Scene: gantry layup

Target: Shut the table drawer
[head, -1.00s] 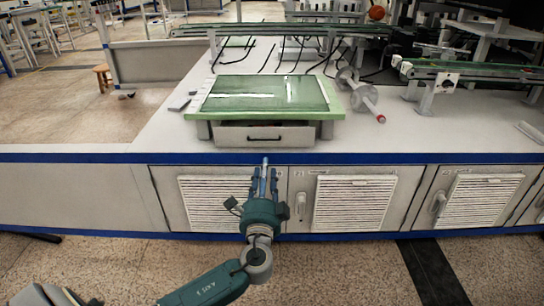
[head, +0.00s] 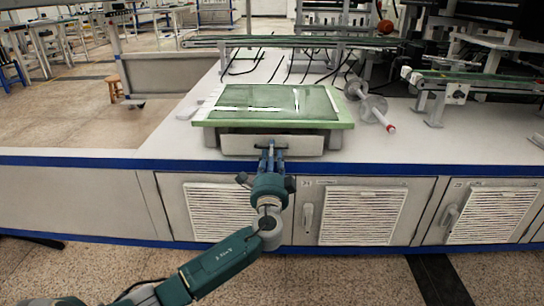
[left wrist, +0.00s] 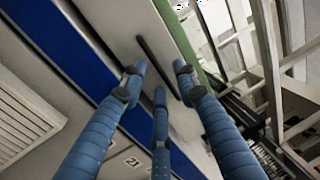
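The table drawer (head: 230,144) is a light grey front under the small green-topped table (head: 203,122) on the workbench. Its front seems to stand a little forward of the table's legs. In the left wrist view the dark bar handle (left wrist: 152,58) runs diagonally across the pale drawer front (left wrist: 118,22). The blue fingers of my left gripper (left wrist: 160,78) are spread on either side of the handle. I cannot tell whether they touch it. My right gripper is not in view.
The bench has a blue front edge (head: 400,168) with louvred cabinet doors (head: 362,213) below. A grey spool-like roller (head: 372,104) lies right of the small table. A green conveyor (head: 480,77) stands further right. The bench top in the right foreground is mostly clear.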

